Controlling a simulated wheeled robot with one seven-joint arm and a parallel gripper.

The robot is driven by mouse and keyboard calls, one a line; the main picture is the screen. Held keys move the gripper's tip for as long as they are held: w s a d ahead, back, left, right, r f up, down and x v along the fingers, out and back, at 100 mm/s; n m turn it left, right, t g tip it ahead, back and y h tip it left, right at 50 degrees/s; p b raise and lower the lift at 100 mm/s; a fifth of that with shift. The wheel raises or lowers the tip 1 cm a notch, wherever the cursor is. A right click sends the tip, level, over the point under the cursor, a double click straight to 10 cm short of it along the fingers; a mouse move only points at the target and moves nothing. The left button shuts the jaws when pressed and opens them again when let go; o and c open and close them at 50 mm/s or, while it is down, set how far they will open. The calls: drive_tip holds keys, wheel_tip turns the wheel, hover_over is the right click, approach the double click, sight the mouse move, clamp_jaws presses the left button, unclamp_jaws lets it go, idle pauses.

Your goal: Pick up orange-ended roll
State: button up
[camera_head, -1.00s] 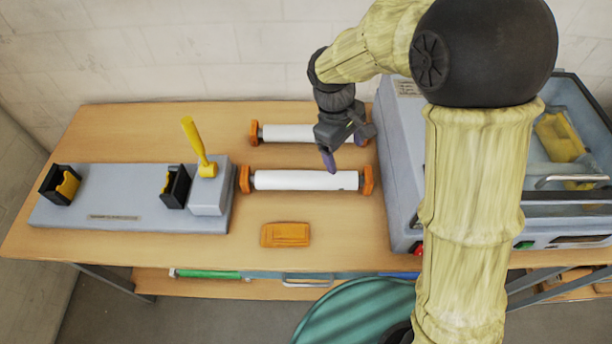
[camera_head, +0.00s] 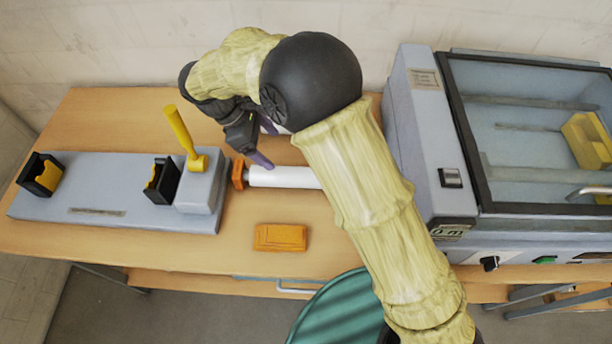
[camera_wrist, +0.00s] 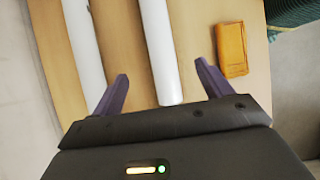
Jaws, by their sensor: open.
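The front roll has a white body (camera_head: 285,177) and an orange left end (camera_head: 238,174); its right part is hidden behind my arm. A second white roll lies behind it, almost fully hidden by my arm in the head view. My gripper (camera_head: 267,148) is open and empty, with purple fingers, over the left part of the front roll. In the wrist view, the front roll (camera_wrist: 158,45) runs between the spread fingers of my gripper (camera_wrist: 162,84), and the rear roll (camera_wrist: 83,45) lies to the left. No orange ends show there.
A grey stand (camera_head: 110,187) with black holders and a yellow lever (camera_head: 180,130) is at left. An orange box (camera_head: 281,237) lies in front of the roll; it also shows in the wrist view (camera_wrist: 231,50). The grey laminator (camera_head: 425,150) with a clear cover stands at right.

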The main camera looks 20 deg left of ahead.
sight(300, 174)
drive_tip(key=p+x, duration=0.1)
drive_tip(key=x, duration=0.4)
drive_tip(key=p+x, duration=0.1)
drive_tip(key=x, duration=0.4)
drive_tip(key=shift+w+d, duration=0.2)
drive_tip(key=shift+w, duration=0.05)
drive_tip(key=shift+d+f, duration=0.2)
drive_tip(key=shift+f, duration=0.3)
drive_tip(key=p+x, duration=0.3)
drive_tip(key=x, duration=0.1)
drive_tip(key=shift+f, duration=0.25)
drive_tip(key=shift+w+d+f, duration=0.15)
drive_tip(key=shift+w+f, duration=0.05)
drive_tip(key=shift+f, duration=0.1)
drive_tip(key=shift+s, duration=0.15)
